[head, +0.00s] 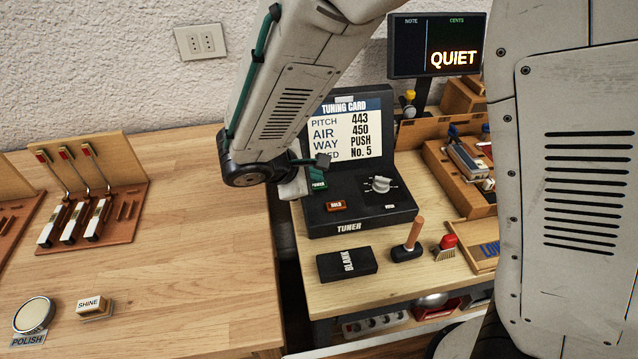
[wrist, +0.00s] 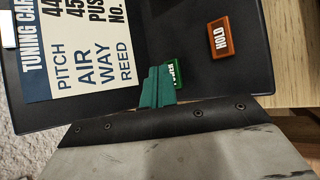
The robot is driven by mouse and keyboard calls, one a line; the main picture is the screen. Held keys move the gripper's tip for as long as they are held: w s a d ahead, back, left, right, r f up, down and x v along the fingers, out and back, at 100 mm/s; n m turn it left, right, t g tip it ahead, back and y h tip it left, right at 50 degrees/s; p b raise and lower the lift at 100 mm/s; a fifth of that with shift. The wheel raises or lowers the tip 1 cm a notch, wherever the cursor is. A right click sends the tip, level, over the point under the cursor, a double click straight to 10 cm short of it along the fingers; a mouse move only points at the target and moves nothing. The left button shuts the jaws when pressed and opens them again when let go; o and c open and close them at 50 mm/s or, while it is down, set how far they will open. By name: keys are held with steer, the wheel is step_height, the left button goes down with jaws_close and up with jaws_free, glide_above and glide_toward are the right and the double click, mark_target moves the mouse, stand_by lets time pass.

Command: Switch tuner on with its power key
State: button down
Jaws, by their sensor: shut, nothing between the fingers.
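The tuner (head: 348,222) is a black console standing on the bench, with a tuning card (head: 346,130) on its upright back. Its green power key (head: 319,186) is at the left of the sloped face. In the wrist view, the power key (wrist: 175,74) is partly hidden behind the teal fingertips of my gripper (wrist: 158,84). The fingers are shut and empty, right at the key's edge; I cannot tell whether they touch it. In the head view my wrist is at the tuner's left side and the fingertips are hard to make out.
An orange HOLD key (head: 337,205) and a grey knob (head: 379,185) are on the same face. A screen (head: 437,45) behind reads QUIET.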

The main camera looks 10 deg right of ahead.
steer(key=shift+r, duration=3)
